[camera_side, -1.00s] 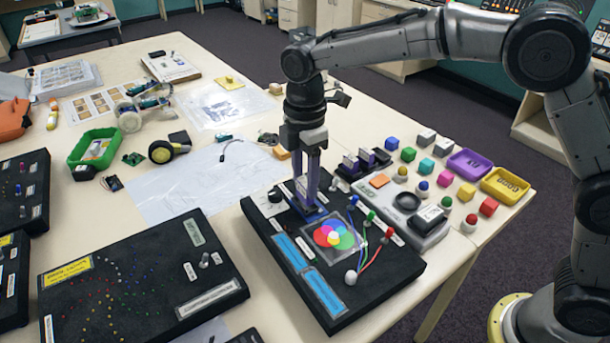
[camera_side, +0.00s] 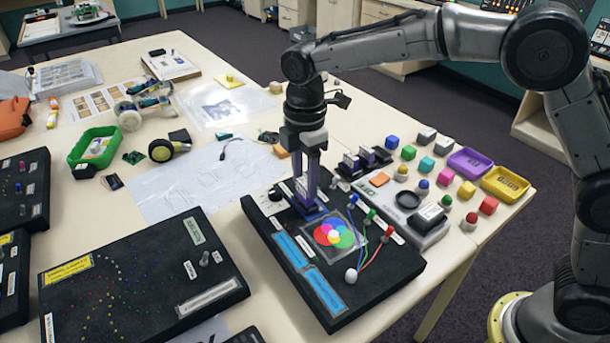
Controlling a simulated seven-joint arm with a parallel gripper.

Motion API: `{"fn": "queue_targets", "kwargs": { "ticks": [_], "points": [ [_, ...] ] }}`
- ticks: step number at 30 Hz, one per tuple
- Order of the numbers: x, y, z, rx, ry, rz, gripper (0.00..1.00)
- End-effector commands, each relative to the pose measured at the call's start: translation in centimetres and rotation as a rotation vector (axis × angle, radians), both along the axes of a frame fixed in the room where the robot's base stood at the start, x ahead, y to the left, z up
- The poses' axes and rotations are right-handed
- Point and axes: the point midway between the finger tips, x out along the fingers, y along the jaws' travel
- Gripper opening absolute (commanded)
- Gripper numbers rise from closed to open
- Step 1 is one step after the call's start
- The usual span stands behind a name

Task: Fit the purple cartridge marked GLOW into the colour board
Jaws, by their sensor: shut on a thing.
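The colour board (camera_side: 375,291) is a black panel with blue label strips, a picture of overlapping coloured circles, and red, green and blue knobs with wires. My gripper (camera_side: 307,205) points down over the back left part of the board. It is shut on a purple cartridge (camera_side: 309,213), which is low at the board's surface, by the socket area. The fingers cover much of the cartridge, so its marking cannot be read. I cannot tell whether it is seated in the socket or just touching it.
A dark rack with more purple-based cartridges (camera_side: 366,158) stands right behind the board. Beside it are a grey device (camera_side: 432,231), coloured cubes and balls, a purple tray (camera_side: 470,162) and a yellow tray (camera_side: 507,184). Another black board (camera_side: 140,290) lies to the left.

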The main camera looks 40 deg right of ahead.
Motion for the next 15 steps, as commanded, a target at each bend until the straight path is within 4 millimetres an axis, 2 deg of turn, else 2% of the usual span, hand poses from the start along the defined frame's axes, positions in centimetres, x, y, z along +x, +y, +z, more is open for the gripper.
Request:
{"fn": "queue_targets", "kwargs": {
  "ticks": [15],
  "points": [
    [-0.04, -0.02, -0.77, -0.001, 0.002, 0.0, 0.0]
  ]
}}
